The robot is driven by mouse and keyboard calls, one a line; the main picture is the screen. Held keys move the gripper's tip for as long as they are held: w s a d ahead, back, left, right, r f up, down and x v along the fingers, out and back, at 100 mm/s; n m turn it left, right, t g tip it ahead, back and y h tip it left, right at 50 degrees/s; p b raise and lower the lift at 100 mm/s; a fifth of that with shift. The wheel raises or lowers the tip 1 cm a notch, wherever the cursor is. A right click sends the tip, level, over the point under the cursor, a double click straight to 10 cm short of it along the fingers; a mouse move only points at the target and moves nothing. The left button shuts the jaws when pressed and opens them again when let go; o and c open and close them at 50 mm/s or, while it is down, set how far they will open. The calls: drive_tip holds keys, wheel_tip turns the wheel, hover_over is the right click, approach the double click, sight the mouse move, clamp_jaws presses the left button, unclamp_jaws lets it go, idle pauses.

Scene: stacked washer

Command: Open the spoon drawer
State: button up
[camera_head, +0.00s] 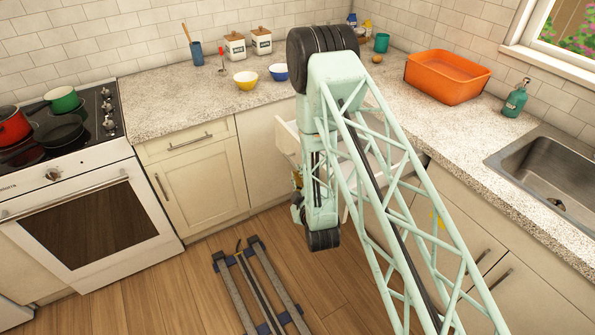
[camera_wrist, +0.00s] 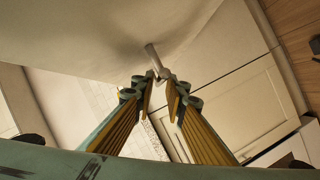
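A white drawer (camera_head: 286,143) under the corner counter is pulled out, with its side and part of its inside showing behind my arm in the head view. Its contents are hidden. In the wrist view, the pale drawer front (camera_wrist: 90,35) fills the top, with a metal bar handle (camera_wrist: 152,57) on it. My gripper (camera_wrist: 161,84) has its two yellow-lined fingers drawn close together at the lower end of this handle; they appear shut on it. In the head view my arm hides most of the gripper (camera_head: 297,190).
A closed drawer (camera_head: 190,143) and cabinet door (camera_head: 202,188) stand left, beside the white oven (camera_head: 90,215). The countertop (camera_head: 165,107) holds bowls, canisters and an orange basin (camera_head: 446,77). The sink (camera_head: 550,165) is at right.

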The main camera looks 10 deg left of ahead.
drive_tip(key=v, duration=0.9)
drive_tip(key=shift+r, duration=0.15)
idle(0.4)
